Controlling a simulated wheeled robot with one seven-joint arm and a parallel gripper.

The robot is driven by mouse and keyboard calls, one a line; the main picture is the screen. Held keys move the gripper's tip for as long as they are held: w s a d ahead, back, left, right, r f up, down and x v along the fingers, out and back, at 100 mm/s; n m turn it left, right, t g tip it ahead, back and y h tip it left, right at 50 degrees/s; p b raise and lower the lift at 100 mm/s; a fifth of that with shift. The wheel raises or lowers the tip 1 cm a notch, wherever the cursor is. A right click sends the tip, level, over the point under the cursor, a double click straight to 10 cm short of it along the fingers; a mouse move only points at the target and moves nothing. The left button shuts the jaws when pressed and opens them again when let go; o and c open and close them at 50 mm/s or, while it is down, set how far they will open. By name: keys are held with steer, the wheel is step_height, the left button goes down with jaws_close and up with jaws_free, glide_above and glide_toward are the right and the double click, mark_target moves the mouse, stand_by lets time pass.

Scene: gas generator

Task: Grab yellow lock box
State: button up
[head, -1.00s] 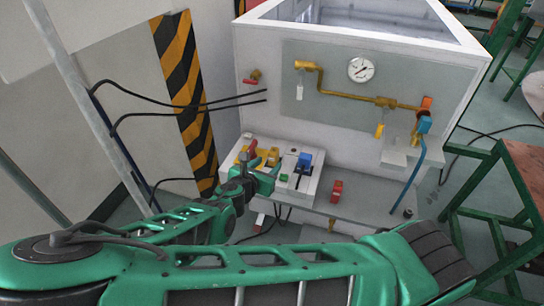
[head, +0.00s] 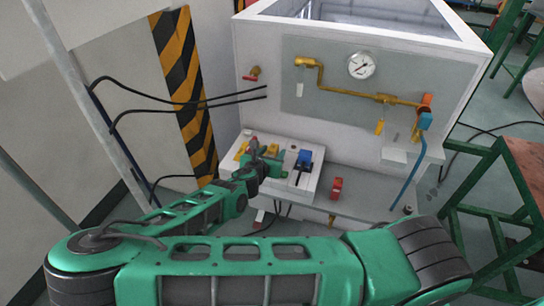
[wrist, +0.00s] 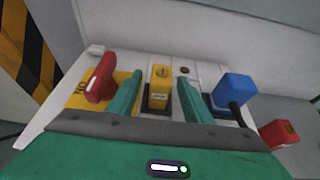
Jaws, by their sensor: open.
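The yellow lock box (wrist: 160,90) stands upright on a light panel in the wrist view. It has a keyhole-like mark on top. My gripper (wrist: 159,78) is open, with one green finger on the left of the box and one on the right. Gaps show between the fingers and the box, and nothing is held. In the head view my gripper (head: 267,163) is over the left part of the panel (head: 308,187) and hides much of the box.
A red handle (wrist: 100,84) on a yellow plate (wrist: 76,98) is close to the left finger. A blue block (wrist: 233,90) is right of the right finger, with a red block (wrist: 281,134) farther right. The white generator wall (head: 330,155) rises behind the panel.

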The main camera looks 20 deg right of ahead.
steer(key=shift+w+d+f, duration=0.25)
steer(key=shift+w+d, duration=0.05)
steer(key=shift+w, duration=0.15)
jaws_close()
steer(key=shift+r, duration=0.1)
